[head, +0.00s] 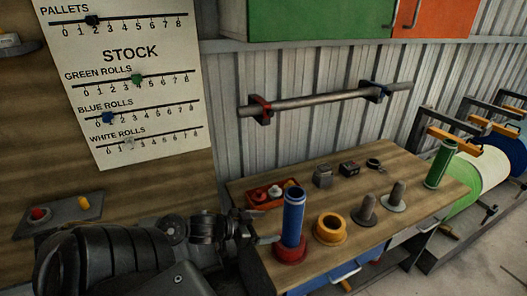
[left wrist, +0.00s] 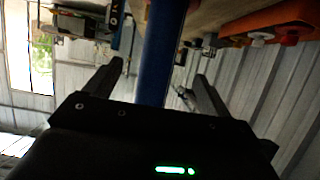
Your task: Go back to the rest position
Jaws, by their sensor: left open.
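My left arm comes in from the lower left in the head view. Its gripper (head: 262,227) is open, close to the left side of a blue roll (head: 292,215). The roll stands upright on a red base (head: 291,252) on the wooden table (head: 320,188). In the left wrist view the gripper (left wrist: 152,88) has its two fingers apart. The blue roll (left wrist: 162,50) shows in the gap between them, and neither finger visibly touches it. I cannot tell how deep the roll is between the fingers. My right gripper is not in view.
A green roll (head: 440,163) stands at the table's right end. A bar (head: 320,99) is on the wall above.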

